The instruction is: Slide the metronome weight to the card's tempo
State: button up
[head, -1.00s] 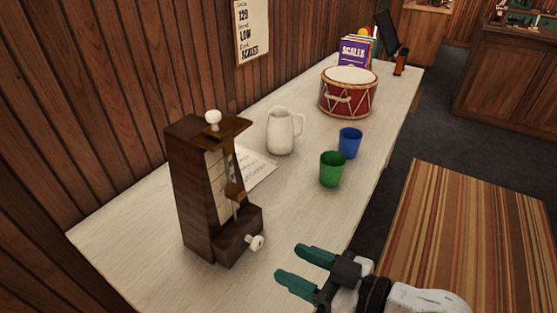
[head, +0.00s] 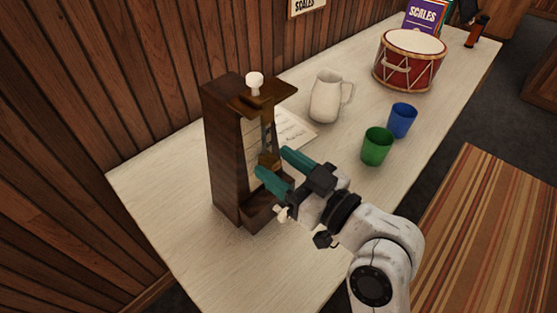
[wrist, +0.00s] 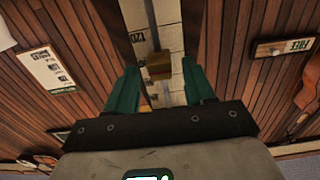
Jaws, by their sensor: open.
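The dark wooden metronome (head: 228,150) stands upright on the pale table, with a white knob on top. Its brass-brown weight (head: 268,159) sits on the upright rod; in the wrist view the weight (wrist: 160,66) lies between my teal fingers, slightly beyond their tips. My gripper (head: 275,165) is open at the metronome's front, one finger on each side of the weight; contact is not clear. The numbered scale (wrist: 168,38) shows behind the rod, with a mark like 120. The wall card (head: 305,6) is mostly cut off at the top; a posted card (wrist: 47,70) shows in the wrist view, too small to read.
A white pitcher (head: 325,97), a green cup (head: 377,147) and a blue cup (head: 402,120) stand right of the metronome. A red drum (head: 408,62) is farther back. A paper sheet (head: 294,129) lies behind the metronome. The table's near left is clear.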

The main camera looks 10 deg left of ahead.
jog(key=shift+w+a, duration=0.15)
jog(key=shift+a, duration=0.15)
jog(key=shift+c, duration=0.2)
grip_shut()
dwell(0.3)
